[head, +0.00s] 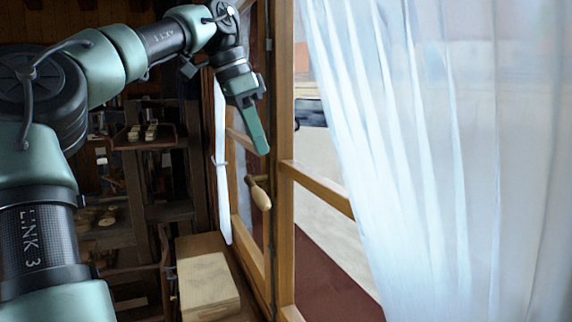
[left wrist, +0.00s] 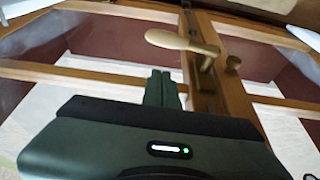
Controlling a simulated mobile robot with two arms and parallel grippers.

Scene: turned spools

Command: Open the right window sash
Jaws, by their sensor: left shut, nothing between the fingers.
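The window's wooden centre frame (head: 285,150) stands upright right of the middle in the head view. My right gripper is out of view.
A sheer white curtain (head: 430,150) hangs over the right side. A pale block (head: 207,285) sits on the wooden surface below the window. Dark shelves (head: 150,150) with small items stand at the left, behind my left arm.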

